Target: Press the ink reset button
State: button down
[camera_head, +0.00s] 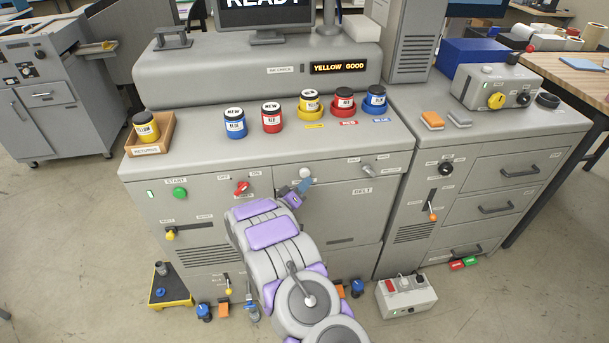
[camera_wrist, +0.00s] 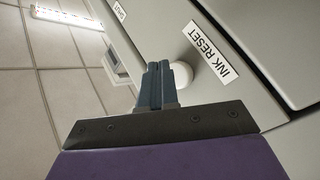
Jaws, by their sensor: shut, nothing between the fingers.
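The ink reset button is a round white knob (camera_head: 305,173) on the front panel of the grey machine, right of the red switch. In the wrist view the white button (camera_wrist: 182,74) shows just behind and right of the fingertips, beside a label reading INK RESET (camera_wrist: 211,49). My gripper (camera_head: 304,186) is shut and empty, its blue-grey fingers pointing at the button from just below it. In the wrist view the fingers (camera_wrist: 158,72) overlap the button's left edge. I cannot tell whether they touch it.
A green START button (camera_head: 180,193) and a red switch (camera_head: 241,187) sit on the panel to the left. A silver knob (camera_head: 369,170) is to the right. Ink jars, such as the blue one (camera_head: 235,123), stand on the top above. A grey box (camera_head: 406,295) stands on the floor.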

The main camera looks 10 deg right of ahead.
jog(key=s, duration=0.5)
dwell(0.3)
dwell(0.6)
jog(key=w+a+r+y, duration=0.4)
jog(key=a+r+y, duration=0.3)
jog(key=a+y, duration=0.25)
jog(key=s+a+r+n+g+y, duration=0.1)
jog(key=s+a+r+g+y, duration=0.1)
jog(key=s+r+y, duration=0.3)
jog(key=s+a+r+g+y, duration=0.2)
jog(key=s+r+g, duration=0.1)
jog(key=s, duration=0.5)
jog(key=s+d+r+g+h, duration=0.1)
jog(key=s+d+g, duration=0.2)
jog(key=s, duration=1)
jog(key=s+d+r+m+g+h, duration=0.1)
jog(key=s+d, duration=0.5)
jog(key=s, duration=0.8)
jog(key=s+d+r+g+h, duration=0.1)
jog(key=s+d+g, duration=0.4)
jog(key=s, duration=0.9)
jog(key=shift+s+d+r+m+g, duration=0.3)
jog(key=shift+r+g, duration=0.1)
jog(key=shift+r, duration=0.35)
